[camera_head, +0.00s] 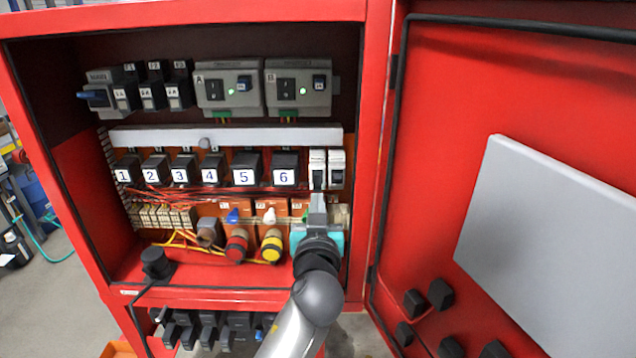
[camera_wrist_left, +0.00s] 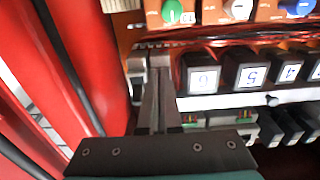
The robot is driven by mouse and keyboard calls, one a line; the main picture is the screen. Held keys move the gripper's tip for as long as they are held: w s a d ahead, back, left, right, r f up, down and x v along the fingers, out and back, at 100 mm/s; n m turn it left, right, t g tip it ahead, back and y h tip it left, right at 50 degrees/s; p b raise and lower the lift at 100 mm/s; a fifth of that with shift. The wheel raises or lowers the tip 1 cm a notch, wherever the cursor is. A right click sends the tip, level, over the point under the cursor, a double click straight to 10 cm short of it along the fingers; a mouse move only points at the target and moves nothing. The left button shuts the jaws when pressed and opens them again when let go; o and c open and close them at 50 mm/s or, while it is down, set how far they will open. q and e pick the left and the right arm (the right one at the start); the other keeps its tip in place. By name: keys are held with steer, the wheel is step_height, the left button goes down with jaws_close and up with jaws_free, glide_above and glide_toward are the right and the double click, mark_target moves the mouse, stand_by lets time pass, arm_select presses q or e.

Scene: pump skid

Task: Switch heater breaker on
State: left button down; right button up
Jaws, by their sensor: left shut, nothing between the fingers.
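Two narrow white breakers stand side by side at the right end of the middle row, the left one (camera_head: 317,168) and the right one (camera_head: 337,167). Their labels are too small to read, so I cannot tell which is the heater breaker. My left gripper (camera_head: 317,198) is shut and empty, its tips just below the left white breaker. In the left wrist view, which is upside down, the shut fingers (camera_wrist_left: 159,78) reach up to the white breakers (camera_wrist_left: 138,66) and partly hide them. I cannot tell whether they touch or how the toggles stand. My right gripper is not in view.
Black modules numbered 1 to 6 (camera_head: 284,167) fill the row to the left. Above are a white duct (camera_head: 227,136) and two grey units with green lights (camera_head: 230,88). The red door (camera_head: 500,90) stands open at right.

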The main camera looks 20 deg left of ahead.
arm_select(q)
steer(key=shift+r+p, duration=0.45)
steer(key=shift+r, duration=0.5)
steer(key=shift+s+d, duration=0.15)
steer(key=shift+s, duration=0.25)
steer(key=v, duration=0.6)
steer(key=shift+f+b, duration=0.35)
